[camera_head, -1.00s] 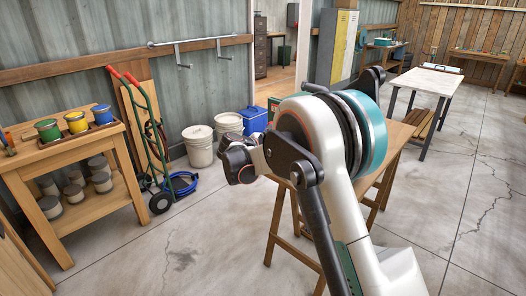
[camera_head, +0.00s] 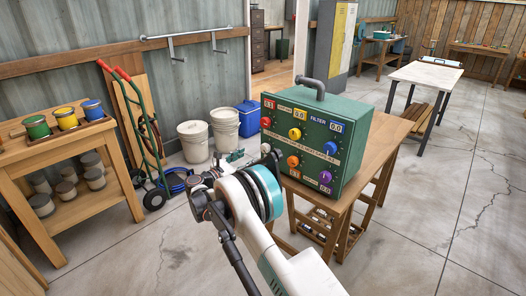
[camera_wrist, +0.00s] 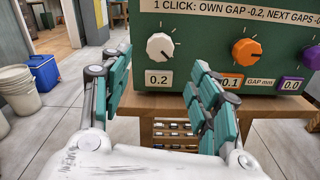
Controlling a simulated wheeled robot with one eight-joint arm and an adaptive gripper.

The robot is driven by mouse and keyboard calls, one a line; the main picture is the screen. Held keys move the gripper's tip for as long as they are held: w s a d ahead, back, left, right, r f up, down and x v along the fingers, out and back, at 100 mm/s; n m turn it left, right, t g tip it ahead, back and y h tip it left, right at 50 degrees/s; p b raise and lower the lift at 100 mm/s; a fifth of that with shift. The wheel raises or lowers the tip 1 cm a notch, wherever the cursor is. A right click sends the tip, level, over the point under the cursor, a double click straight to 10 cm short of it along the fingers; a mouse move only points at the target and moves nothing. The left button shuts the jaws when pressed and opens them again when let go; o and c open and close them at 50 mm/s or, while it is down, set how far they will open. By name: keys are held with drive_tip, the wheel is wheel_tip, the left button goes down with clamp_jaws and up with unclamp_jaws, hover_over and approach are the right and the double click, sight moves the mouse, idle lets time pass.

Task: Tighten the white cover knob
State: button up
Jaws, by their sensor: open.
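The white cover knob (camera_wrist: 160,47) is on the lower row of a green control box (camera_wrist: 205,50), at its left end, above a label reading 0.2. In the head view the box (camera_head: 345,165) stands on a wooden table, and the white knob (camera_head: 265,148) shows at its near left, beside my gripper (camera_head: 238,158). In the wrist view my gripper (camera_wrist: 161,66) is open, its teal-padded fingers apart and empty. The knob appears between and beyond the fingertips, not visibly touched.
An orange knob (camera_wrist: 246,52) and a purple knob (camera_wrist: 312,57) sit right of the white one. Red (camera_head: 266,122), yellow (camera_head: 295,133) and blue (camera_head: 330,148) knobs form the upper row. The wooden table (camera_head: 385,140) is below. Buckets (camera_head: 194,143) stand behind on open floor.

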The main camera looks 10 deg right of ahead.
sight(263, 149)
drive_tip(key=b+x, duration=0.2)
drive_tip(key=x, duration=0.7)
drive_tip(key=shift+w+d+f+b, duration=0.1)
drive_tip(key=shift+d+f+b, duration=0.05)
drive_tip(key=shift+b, duration=0.25)
drive_tip(key=shift+x, duration=0.85)
drive_tip(key=c, duration=1.1)
